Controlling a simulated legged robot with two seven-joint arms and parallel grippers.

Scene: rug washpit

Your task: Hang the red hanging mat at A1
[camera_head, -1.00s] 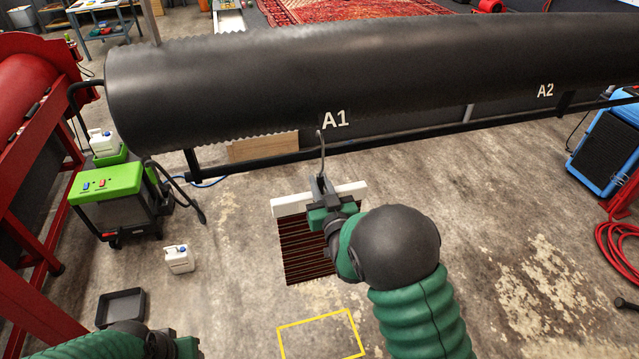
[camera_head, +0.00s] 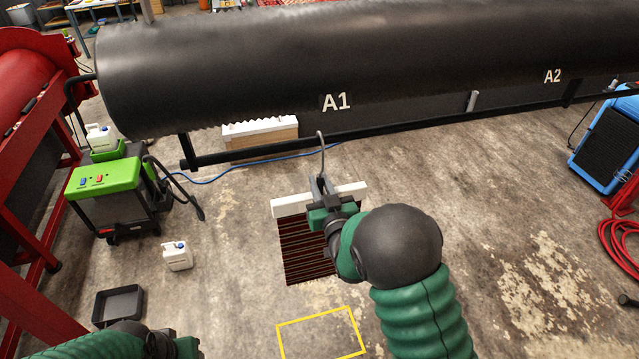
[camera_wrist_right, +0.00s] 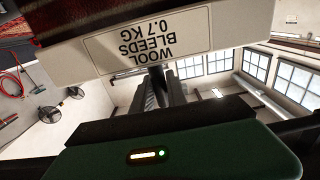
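The hanging mat (camera_head: 303,247) is dark with thin reddish stripes. It hangs from a white bar (camera_head: 290,206) with a thin grey hook (camera_head: 321,150) curving up above it. My right gripper (camera_head: 322,190) is shut on the hanger near the bar's middle. The right wrist view shows the white bar close up, with an upside-down label (camera_wrist_right: 150,45) reading "WOOL BLEEDS 0.7 KG". The A1 mark (camera_head: 337,102) is on the long black drum or cover (camera_head: 330,60) beyond the hook; the hook tip appears below it, apart. My left gripper (camera_head: 180,346) is at the bottom left, its fingers unclear.
A green-topped machine (camera_head: 105,178), white jug (camera_head: 177,256) and black basin (camera_head: 118,304) stand left. A black rail (camera_head: 400,131) runs under the drum, with a white-topped tan box (camera_head: 262,143) behind. A blue unit (camera_head: 606,150) and red hose (camera_head: 622,240) are right. Middle floor is clear.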

